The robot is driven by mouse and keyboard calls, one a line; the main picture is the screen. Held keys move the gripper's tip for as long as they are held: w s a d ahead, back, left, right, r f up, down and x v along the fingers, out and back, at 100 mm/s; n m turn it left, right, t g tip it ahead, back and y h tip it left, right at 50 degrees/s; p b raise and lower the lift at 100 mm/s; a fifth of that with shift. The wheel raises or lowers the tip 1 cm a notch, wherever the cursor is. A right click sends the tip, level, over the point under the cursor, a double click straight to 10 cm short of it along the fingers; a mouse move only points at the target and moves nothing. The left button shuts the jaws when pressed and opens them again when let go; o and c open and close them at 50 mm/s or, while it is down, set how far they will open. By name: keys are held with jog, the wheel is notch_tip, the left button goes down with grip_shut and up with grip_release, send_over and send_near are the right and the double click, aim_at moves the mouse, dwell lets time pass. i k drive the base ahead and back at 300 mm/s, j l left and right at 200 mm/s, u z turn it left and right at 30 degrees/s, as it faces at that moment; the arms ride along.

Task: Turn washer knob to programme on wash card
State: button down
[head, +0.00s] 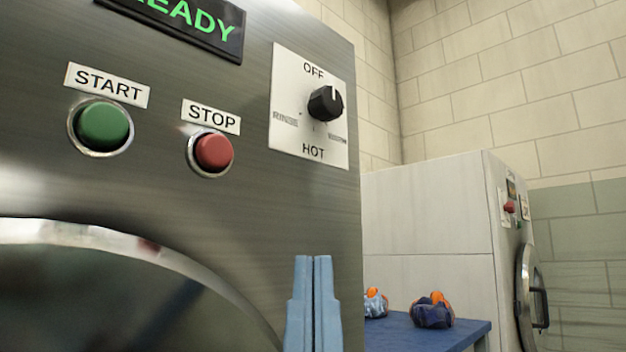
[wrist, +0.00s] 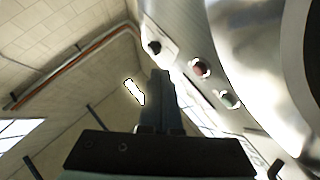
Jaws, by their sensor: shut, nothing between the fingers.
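The black washer knob (head: 326,103) sits on a white dial plate (head: 284,140) at the right of the steel washer front. The plate reads OFF at the top, HOT at the bottom and RINSE at the left; the right label is too small to read. The knob's white mark points up, near OFF. In the wrist view the knob (wrist: 153,47) shows beyond my fingertips. My gripper (head: 313,258) is shut and empty, below the knob and apart from it; its blue fingers point up. It also shows in the wrist view (wrist: 160,75). No wash card is in view.
A green START button (head: 102,127) and a red STOP button (head: 213,152) are left of the dial. A READY display (head: 190,22) is above. The round door (head: 110,290) is below. A blue table (head: 430,337) with bundles and another machine (head: 430,210) stand at right.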

aim_at(326, 104)
jog(key=k, duration=1.25)
